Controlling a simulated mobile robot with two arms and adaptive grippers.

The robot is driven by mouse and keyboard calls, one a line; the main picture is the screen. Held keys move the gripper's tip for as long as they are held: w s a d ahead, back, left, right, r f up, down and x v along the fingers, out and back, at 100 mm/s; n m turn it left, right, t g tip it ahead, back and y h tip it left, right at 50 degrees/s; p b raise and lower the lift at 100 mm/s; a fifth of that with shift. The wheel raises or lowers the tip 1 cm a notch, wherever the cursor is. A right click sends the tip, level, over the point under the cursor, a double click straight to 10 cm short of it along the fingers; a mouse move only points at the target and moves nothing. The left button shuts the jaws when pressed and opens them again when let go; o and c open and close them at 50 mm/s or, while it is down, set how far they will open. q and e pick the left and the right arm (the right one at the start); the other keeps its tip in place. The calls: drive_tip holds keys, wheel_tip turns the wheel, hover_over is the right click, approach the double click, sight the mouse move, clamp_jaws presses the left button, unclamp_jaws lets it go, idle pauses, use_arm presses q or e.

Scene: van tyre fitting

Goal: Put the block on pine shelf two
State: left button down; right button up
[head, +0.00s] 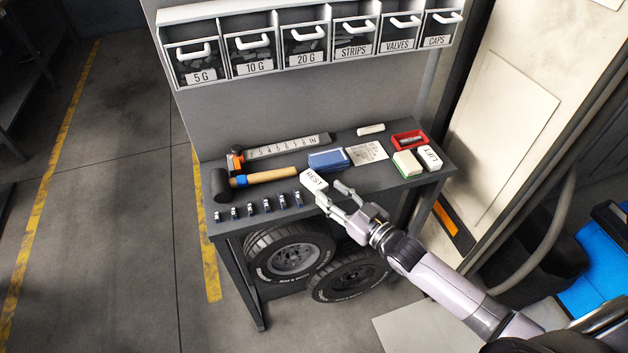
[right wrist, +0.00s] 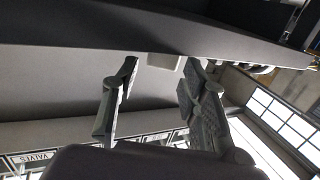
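A white block marked REST (head: 314,181) sits at the front edge of the dark workbench (head: 215,228). A second white block marked LIFT (head: 430,158) lies at the bench's right end. My right gripper (head: 331,191) is at the front edge, close to the REST block, with its fingers spread. In the right wrist view the open fingers (right wrist: 158,72) point at a pale block (right wrist: 163,62), with gaps visible beside it. It looks not held. No pine shelf is in view. My left gripper is not in view.
A hammer (head: 265,177), blue box (head: 328,160), red tray (head: 408,140), green-and-white block (head: 407,164) and several small clips lie on the bench. Labelled bins (head: 305,45) hang above. Two tyres (head: 290,255) stand below. Open floor lies left.

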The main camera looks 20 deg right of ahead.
sight(323, 187)
drive_tip(key=x, duration=0.1)
drive_tip(key=p+x, duration=0.1)
drive_tip(key=x, duration=0.3)
drive_tip(key=shift+s+a+r, duration=0.1)
drive_tip(key=shift+r, duration=0.15)
drive_tip(key=shift+w+a+f, duration=0.1)
drive_tip(key=shift+w+a, duration=0.1)
drive_tip(key=shift+w, duration=0.15)
drive_tip(key=shift+s, duration=0.1)
drive_tip(key=shift+c, duration=0.6)
clamp_jaws()
